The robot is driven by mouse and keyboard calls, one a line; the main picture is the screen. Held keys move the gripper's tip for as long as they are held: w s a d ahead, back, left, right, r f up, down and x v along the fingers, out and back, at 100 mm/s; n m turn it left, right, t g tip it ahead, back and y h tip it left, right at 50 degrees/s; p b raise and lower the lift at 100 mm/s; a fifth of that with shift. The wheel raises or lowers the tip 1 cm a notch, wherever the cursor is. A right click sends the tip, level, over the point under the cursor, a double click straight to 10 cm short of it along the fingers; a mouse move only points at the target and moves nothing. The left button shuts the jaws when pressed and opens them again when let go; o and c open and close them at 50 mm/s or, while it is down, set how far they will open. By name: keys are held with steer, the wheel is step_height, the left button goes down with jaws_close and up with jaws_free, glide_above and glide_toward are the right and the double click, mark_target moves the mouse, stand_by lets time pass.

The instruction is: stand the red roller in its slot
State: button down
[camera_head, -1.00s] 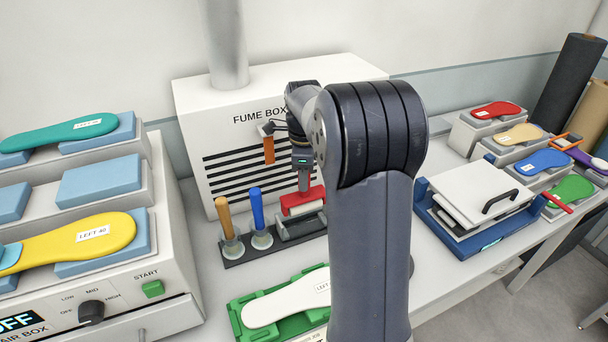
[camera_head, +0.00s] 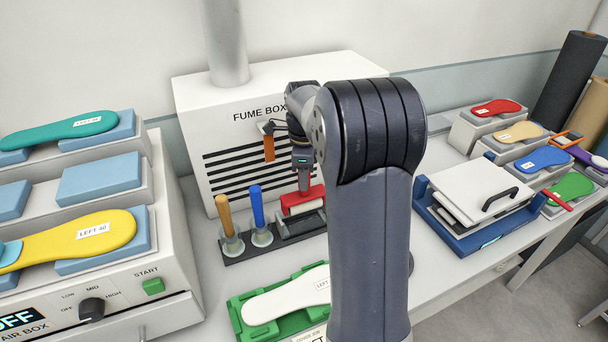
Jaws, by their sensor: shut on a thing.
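The red roller (camera_head: 303,199) has a red frame and a pale cylinder and is at the right end of the dark tool rack. My gripper (camera_head: 304,185) is above it, pointing down, and shut on its upper part. The roller is upright over the grey slot (camera_head: 300,225) of the rack. Its lower edge is very close to the slot; I cannot tell whether it touches the bottom. My own arm hides the area just to the right.
An orange-handled tool (camera_head: 228,222) and a blue-handled tool (camera_head: 259,212) stand in the rack's left cups. The fume box (camera_head: 280,120) is close behind. A white insole (camera_head: 285,298) lies on a green holder in front. A blue press (camera_head: 470,238) stands to the right.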

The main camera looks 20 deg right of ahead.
mark_target(304, 193)
steer(key=shift+f+b, duration=1.3)
steer(key=shift+f, duration=1.65)
stand_by(2.3)
steer(key=c, duration=0.8)
jaws_free()
steer(key=shift+r+p, duration=3)
steer(key=shift+r, duration=0.55)
steer(key=shift+f, duration=0.15)
